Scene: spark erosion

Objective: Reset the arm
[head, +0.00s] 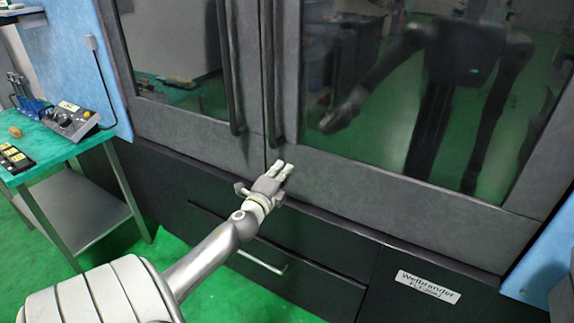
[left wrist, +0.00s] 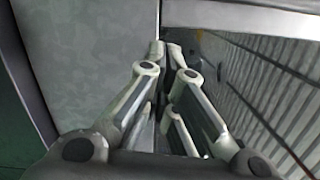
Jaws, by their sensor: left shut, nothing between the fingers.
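My left arm reaches in from the lower left of the head view. Its gripper (head: 284,170) is in front of the lower frame of the machine's doors, just below the two vertical door handles (head: 271,75). The fingers are shut with nothing between them. In the left wrist view the gripper (left wrist: 166,47) points away from the camera, its fingertips close together in front of a grey panel (left wrist: 90,60). I cannot tell whether the fingertips touch the machine. My right gripper is not in view.
The machine's double doors (head: 400,178) are shut, and their glass reflects my body. Below is a dark drawer with a light handle (head: 262,262). A green-topped table (head: 55,148) with a control box (head: 70,121) stands at the left. Green floor shows between.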

